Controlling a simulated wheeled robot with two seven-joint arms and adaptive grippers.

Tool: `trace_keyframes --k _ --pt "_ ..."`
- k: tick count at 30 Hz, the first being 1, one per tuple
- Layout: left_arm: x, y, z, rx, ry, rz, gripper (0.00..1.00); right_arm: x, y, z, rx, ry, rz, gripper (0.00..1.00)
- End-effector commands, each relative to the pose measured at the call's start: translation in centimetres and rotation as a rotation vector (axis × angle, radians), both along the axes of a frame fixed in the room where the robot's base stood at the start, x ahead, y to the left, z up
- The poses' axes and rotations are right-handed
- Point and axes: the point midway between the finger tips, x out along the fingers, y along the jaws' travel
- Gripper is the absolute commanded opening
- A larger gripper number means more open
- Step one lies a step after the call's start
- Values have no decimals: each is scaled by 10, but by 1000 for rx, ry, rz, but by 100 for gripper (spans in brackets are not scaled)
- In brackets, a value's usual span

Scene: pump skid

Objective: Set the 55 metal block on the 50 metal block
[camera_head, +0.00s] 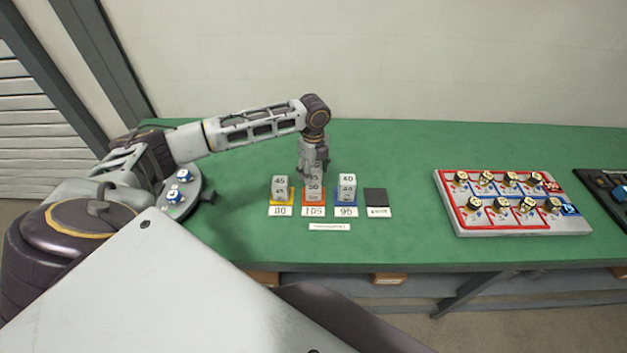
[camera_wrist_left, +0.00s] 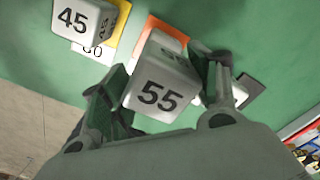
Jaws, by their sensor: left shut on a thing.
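The 55 metal block (camera_wrist_left: 158,93) is a pale cube with a dark number. My left gripper (camera_head: 314,172) is shut on it, with a finger on each side in the left wrist view (camera_wrist_left: 166,92). The gripper points down over the orange pad (camera_head: 323,198) labelled 105. The 50 metal block (camera_head: 314,188) stands on that pad, below the held block. In the left wrist view part of a pale block shows just behind the 55 block. The two blocks look lined up in the head view, but I cannot tell whether they touch. My right gripper is not in view.
A black pad (camera_head: 376,196) is empty. A tray with several knobs (camera_head: 510,203) lies right. The green table behind is clear.

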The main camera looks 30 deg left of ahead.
Motion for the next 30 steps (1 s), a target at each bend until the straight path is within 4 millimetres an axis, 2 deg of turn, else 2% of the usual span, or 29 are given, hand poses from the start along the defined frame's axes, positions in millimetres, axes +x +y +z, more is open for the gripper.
trace_keyframes --k 10,22,30 --pt "0 0 -2 0 -1 0 22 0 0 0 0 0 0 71" --pt "0 0 -44 0 0 0 22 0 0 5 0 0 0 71" --pt "0 0 -49 1 -2 0 22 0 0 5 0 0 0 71"
